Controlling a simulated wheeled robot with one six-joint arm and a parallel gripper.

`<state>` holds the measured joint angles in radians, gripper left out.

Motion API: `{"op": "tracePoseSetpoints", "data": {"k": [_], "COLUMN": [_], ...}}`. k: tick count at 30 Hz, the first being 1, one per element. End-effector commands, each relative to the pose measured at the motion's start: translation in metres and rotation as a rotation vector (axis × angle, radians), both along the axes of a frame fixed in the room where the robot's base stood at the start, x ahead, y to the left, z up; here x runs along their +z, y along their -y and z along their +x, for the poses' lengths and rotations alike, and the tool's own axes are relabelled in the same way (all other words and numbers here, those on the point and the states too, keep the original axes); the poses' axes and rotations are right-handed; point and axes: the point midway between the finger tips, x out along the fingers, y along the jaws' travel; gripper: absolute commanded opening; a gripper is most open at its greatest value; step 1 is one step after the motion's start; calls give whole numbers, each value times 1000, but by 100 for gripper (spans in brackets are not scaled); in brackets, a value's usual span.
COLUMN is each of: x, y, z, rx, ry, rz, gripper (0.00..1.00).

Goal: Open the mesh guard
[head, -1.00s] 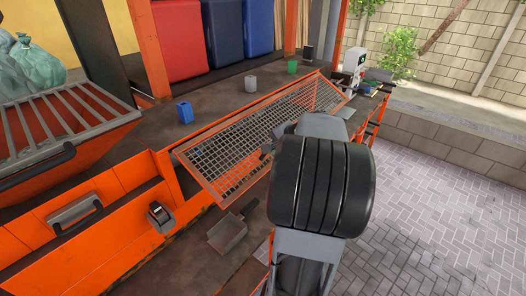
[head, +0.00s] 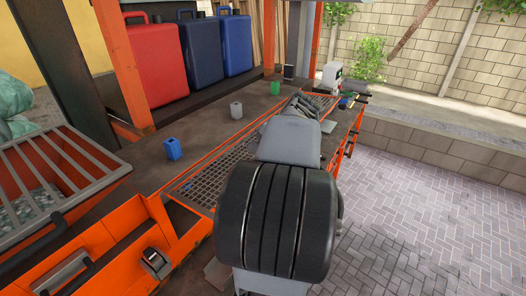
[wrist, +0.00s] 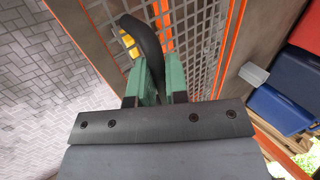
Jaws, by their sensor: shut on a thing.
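The mesh guard (head: 204,187) is a grey grid in an orange frame on the brown bench. A curved black handle (wrist: 146,42) stands at the grid's left side. My gripper (wrist: 155,75) has green fingers and is shut on the handle. In the head view the fingers are hidden behind my arm.
A blue cup (head: 173,149), a grey cup (head: 236,110) and a green cup (head: 275,88) stand behind the guard. Red (head: 157,62) and blue canisters line the back. An orange bin with grey bars (head: 62,160) is at left. Open paving (head: 430,220) lies at right.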

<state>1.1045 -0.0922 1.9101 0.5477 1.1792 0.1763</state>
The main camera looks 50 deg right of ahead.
Motion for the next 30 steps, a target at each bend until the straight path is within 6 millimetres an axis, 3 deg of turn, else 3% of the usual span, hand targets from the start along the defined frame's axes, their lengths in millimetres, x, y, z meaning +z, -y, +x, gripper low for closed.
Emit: {"op": "tracePoseSetpoints", "data": {"k": [12,13,19,30], "x": [3,3,2,7], "y": [0,0,1,3], "z": [2,2,0,-5], "rx": [7,7,0,-5], "ry": [3,3,1,-2], "rz": [-8,-7,-4,-4], "gripper": [0,18,37,39]}}
